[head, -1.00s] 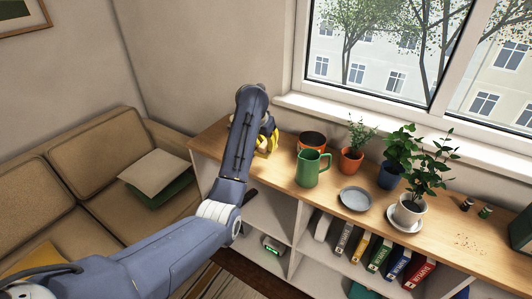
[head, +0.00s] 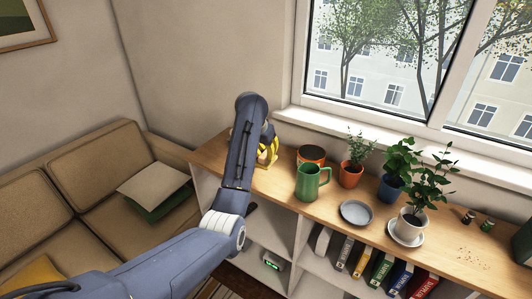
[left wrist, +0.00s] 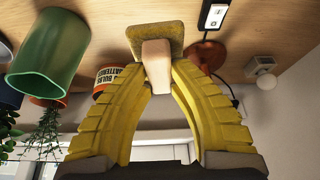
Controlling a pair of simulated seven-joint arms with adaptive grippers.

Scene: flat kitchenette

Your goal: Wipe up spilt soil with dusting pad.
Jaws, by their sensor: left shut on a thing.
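My left gripper (head: 268,152), with yellow ribbed fingers, is low over the far left end of the wooden shelf top (head: 330,215). In the left wrist view its fingertips (left wrist: 157,68) are shut on the pale block-shaped handle of the dusting pad (left wrist: 154,36). The pad is olive-yellow and lies at or close to the wood; I cannot tell if it touches. In the head view the pad cannot be made out behind my arm and fingers. The spilt soil (head: 474,253) is a scatter of brown specks on the shelf top at the right. My right gripper is not in view.
Between gripper and soil stand a green jug (head: 309,183), an orange-and-black tin (head: 311,155), a herb pot (head: 350,174), a grey-blue dish (head: 356,212) and two leafy plants, one in a white pot (head: 411,222). Small jars (head: 487,226) stand behind the soil. A socket strip (left wrist: 214,16) is near the pad.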

